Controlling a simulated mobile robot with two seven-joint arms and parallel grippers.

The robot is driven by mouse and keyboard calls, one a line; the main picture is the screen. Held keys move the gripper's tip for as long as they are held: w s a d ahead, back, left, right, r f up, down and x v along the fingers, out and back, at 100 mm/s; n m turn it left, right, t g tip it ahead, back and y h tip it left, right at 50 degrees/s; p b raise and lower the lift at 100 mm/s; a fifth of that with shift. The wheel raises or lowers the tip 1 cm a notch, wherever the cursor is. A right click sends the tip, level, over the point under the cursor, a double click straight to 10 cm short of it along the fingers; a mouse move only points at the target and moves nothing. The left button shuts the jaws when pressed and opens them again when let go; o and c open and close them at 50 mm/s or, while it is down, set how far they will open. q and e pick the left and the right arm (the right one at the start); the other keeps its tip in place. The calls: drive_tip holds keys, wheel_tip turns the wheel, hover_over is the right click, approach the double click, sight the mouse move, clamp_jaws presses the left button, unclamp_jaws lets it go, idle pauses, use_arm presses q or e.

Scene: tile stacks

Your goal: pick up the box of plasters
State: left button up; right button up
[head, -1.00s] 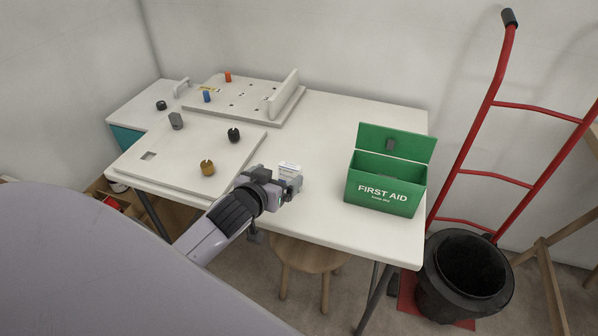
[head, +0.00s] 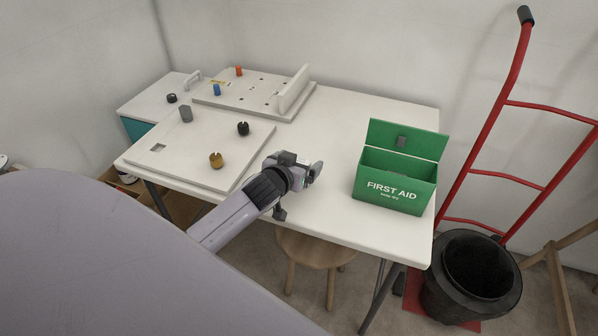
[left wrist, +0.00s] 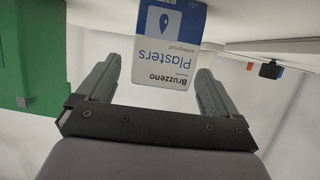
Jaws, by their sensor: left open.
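The box of plasters (left wrist: 165,45) is white and blue and shows upside down in the left wrist view. It stands in the gap between my two fingers, its near end reaching between them. No clear contact with either finger shows. My left gripper (left wrist: 160,75) is open. In the head view my left gripper (head: 313,171) is over the front part of the white table, left of the green first aid box. There the box of plasters is hidden by the gripper. My right gripper is not in view.
The open green first aid box (head: 395,190) stands on the white table (head: 340,225) to the right. White boards with knobs and pegs (head: 200,150) lie to the left. A red hand truck (head: 490,130) and black bin (head: 470,275) stand right of the table.

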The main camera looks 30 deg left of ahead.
use_arm(q)
drive_tip(key=c, duration=1)
drive_tip(key=shift+c, duration=0.2)
